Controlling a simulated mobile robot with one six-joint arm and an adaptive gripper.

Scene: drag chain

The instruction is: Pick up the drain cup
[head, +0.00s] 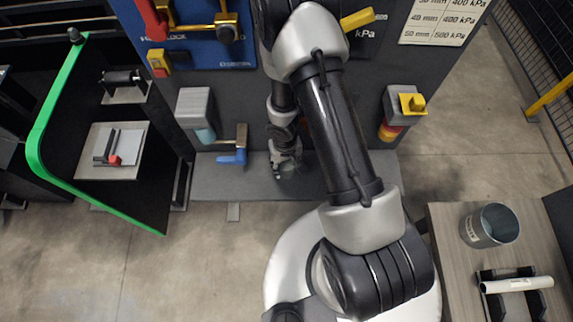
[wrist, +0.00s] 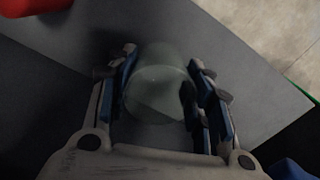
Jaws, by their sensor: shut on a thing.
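The drain cup (wrist: 158,88) is a clear, greenish-grey, see-through cup. In the wrist view it sits between the blue-padded fingers of my gripper (wrist: 163,98), which is shut on it. In the head view my gripper (head: 283,172) is low over the dark shelf, in front of the panel. There the cup (head: 289,167) is small, faint and partly hidden by my gripper. I cannot tell whether its base touches the shelf.
The dark grey shelf (head: 230,182) runs along the panel's foot. A blue-handled valve (head: 236,156) is left of my gripper. A yellow-knobbed unit (head: 411,103) is at the right. A metal bucket (head: 490,226) stands on a wooden table (head: 450,270).

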